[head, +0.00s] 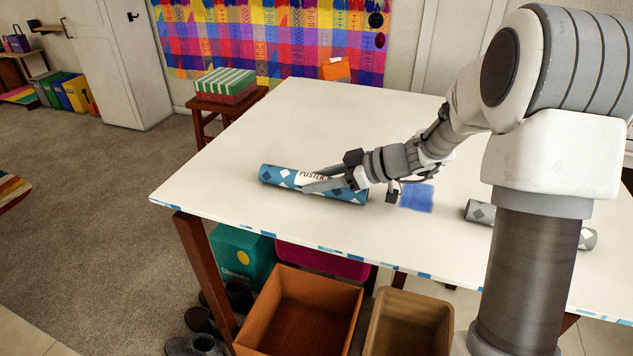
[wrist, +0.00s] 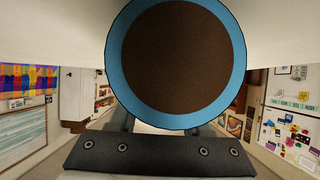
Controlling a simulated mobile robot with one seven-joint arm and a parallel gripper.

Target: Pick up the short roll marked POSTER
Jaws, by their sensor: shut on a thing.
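The short blue roll with diamond shapes and a white label reading POSTER (head: 274,175) lies along the left part of the white table (head: 290,115) in the head view. My gripper (head: 318,180) reaches it from the right, with its fingers shut on the roll around the label. In the wrist view the roll's round end (wrist: 176,55) fills the middle, brown inside a blue rim. I cannot tell whether the roll touches the table or is slightly above it.
A grey patterned roll (head: 480,212) lies at the right, partly behind my arm. A blue patch (head: 416,197) lies near my gripper. Open boxes, orange-brown (head: 347,300) and tan (head: 440,318), stand below the table's front edge. The table's back left is clear.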

